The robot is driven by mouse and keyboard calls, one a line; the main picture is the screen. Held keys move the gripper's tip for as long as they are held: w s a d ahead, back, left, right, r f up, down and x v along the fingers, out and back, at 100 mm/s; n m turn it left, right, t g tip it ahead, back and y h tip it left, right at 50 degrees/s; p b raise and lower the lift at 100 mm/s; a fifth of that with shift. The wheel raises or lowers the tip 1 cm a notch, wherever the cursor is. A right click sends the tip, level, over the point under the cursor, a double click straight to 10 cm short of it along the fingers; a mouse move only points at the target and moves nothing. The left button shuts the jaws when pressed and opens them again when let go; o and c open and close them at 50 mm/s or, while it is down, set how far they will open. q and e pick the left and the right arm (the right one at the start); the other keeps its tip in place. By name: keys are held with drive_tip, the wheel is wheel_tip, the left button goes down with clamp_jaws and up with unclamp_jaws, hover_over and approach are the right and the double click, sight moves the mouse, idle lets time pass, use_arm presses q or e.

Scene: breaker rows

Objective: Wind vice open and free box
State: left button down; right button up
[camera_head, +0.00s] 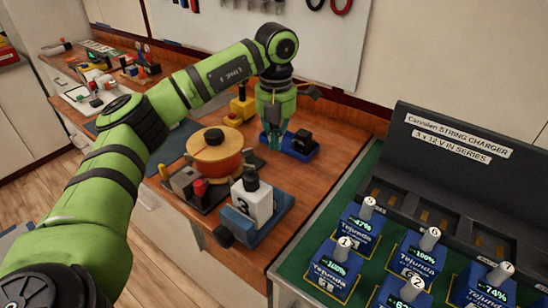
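A blue vice (240,224) with a black knob at its front left sits near the right front edge of the wooden bench. A white box (254,208) marked 3, with a black top, stands upright between its jaws. My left gripper (276,143) points down behind the vice, apart from it and from the box. It is over or beside a low blue block (300,153) with a black part on it. Its fingertips are small and partly lost against the blue, so I cannot tell whether they are open. My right gripper is out of view.
An orange round drum (214,158) and a dark fixture with a red knob (199,188) stand left of the vice. A yellow block (242,105) is behind. A black charger (440,165) and several blue numbered packs (341,266) fill the green bench at right.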

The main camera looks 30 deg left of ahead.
sight(261, 183)
use_arm(q)
wheel_tip(261, 183, down, 9)
drive_tip(key=p, duration=0.2)
drive_tip(key=shift+r+p, duration=0.2)
drive_tip(key=shift+p, duration=0.15)
drive_tip(key=s+p, duration=0.2)
drive_tip(key=shift+s+f, duration=0.1)
drive_tip(key=shift+s, duration=0.3)
drive_tip(key=shift+s+f, duration=0.1)
drive_tip(key=shift+s, duration=0.55)
drive_tip(key=shift+w+f, duration=0.1)
drive_tip(key=shift+s+f+b, duration=0.15)
drive_tip(key=shift+s+b, duration=0.15)
drive_tip(key=shift+s, duration=0.15)
drive_tip(key=shift+s+a+r, duration=0.1)
drive_tip(key=shift+s+r, duration=0.1)
drive_tip(key=shift+s, duration=0.35)
drive_tip(key=shift+w, duration=0.1)
